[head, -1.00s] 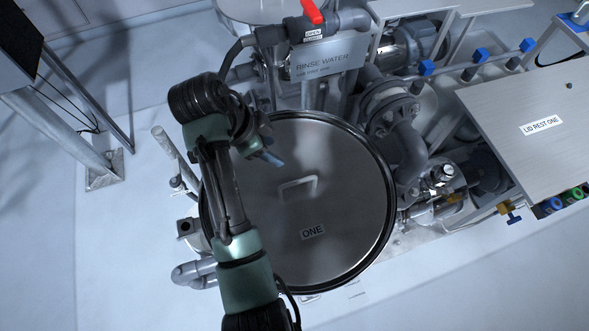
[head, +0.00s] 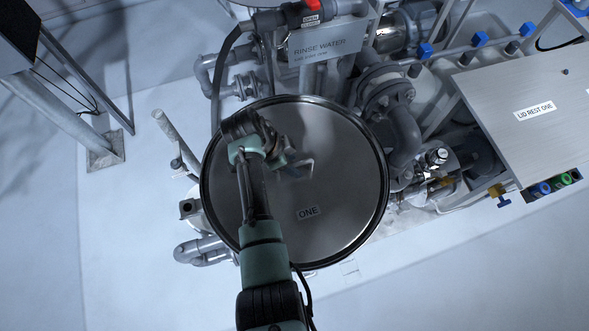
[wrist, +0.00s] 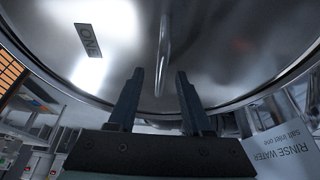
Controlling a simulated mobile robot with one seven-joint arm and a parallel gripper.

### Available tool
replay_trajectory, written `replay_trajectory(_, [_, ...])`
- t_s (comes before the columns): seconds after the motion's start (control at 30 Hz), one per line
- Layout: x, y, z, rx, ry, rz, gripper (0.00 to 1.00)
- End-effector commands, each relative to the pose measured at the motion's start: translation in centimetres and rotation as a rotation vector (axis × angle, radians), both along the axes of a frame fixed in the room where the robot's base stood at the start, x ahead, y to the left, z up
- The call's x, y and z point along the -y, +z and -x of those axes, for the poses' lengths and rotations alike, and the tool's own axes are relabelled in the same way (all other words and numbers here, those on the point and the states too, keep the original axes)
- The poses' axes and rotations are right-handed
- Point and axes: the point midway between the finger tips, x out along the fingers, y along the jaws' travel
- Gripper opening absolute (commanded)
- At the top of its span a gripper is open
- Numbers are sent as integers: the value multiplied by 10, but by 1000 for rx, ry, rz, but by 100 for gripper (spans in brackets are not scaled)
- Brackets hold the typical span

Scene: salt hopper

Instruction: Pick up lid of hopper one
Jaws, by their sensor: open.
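The round steel lid (head: 335,215) marked ONE lies flat on the hopper in the head view and fills the top of the wrist view (wrist: 220,50). Its bar handle (head: 306,166) stands near the lid's middle, partly hidden by my gripper. I cannot tell whether a finger touches the handle.
A steel table labelled LID REST ONE (head: 510,90) stands at the right with bare room on top. The RINSE WATER sign (head: 328,42) and grey pipes (head: 403,135) crowd the hopper's back and right. A metal post (head: 175,137) rises at the left.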

Motion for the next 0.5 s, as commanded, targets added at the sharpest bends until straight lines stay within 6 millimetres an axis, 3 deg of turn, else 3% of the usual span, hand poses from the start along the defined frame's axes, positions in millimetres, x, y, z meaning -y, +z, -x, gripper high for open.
replay_trajectory(0.2, [6, -14, -3, 1, -1, 0, 50])
replay_trajectory(0.43, [7, -16, -3, 2, 0, -1, 50])
replay_trajectory(0.5, [7, -16, -3, 2, 0, -1, 41])
